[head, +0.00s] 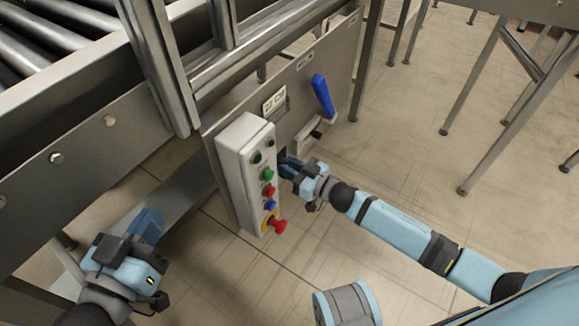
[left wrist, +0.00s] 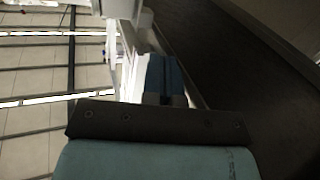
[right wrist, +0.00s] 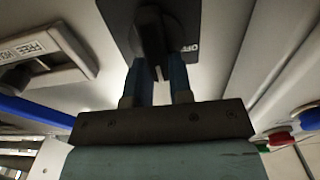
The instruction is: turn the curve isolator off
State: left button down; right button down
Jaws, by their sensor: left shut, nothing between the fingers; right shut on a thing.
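The curve isolator is a black rotary knob (right wrist: 152,32) on a dark plate (right wrist: 188,22) marked OFF, in the right wrist view. My right gripper (right wrist: 158,75) is shut on the knob, one blue finger on each side of it. The knob's lower end shows between the fingers and does not point at the OFF mark. In the head view my right gripper (head: 287,166) covers most of the isolator, just right of the button box. My left gripper (head: 148,224) is shut and empty, low at the left; its closed fingers show in the left wrist view (left wrist: 164,76).
A pale button box (head: 235,150) with coloured buttons and a red emergency stop (head: 278,226) stands left of my right gripper. A blue lever (head: 322,96) and a recessed handle (head: 312,135) are on the panel to the right. Conveyor rollers (head: 40,45) lie upper left.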

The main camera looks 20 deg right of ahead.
pick_arm(q)
jog(key=shift+r+p, duration=0.15)
jog(key=shift+p, duration=0.15)
jog(key=shift+s+d+r+n+p, duration=0.3)
jog(key=shift+s+r+n+p, duration=0.4)
jog(key=shift+p, duration=0.7)
pick_arm(e)
jog(key=shift+s+a+f+n, duration=0.25)
jog(key=shift+f+n, duration=0.1)
jog(key=shift+n, duration=2.6)
jog(key=shift+s+a+f+n, duration=0.15)
jog(key=shift+a+f+n, duration=0.15)
jog(key=shift+n, duration=2.6)
jog(key=shift+s+a+f+n, duration=0.2)
jog(key=shift+f+n, duration=0.15)
jog(key=shift+n, duration=2.6)
pick_arm(q)
jog(key=shift+w+f, duration=0.1)
jog(key=shift+f, duration=0.1)
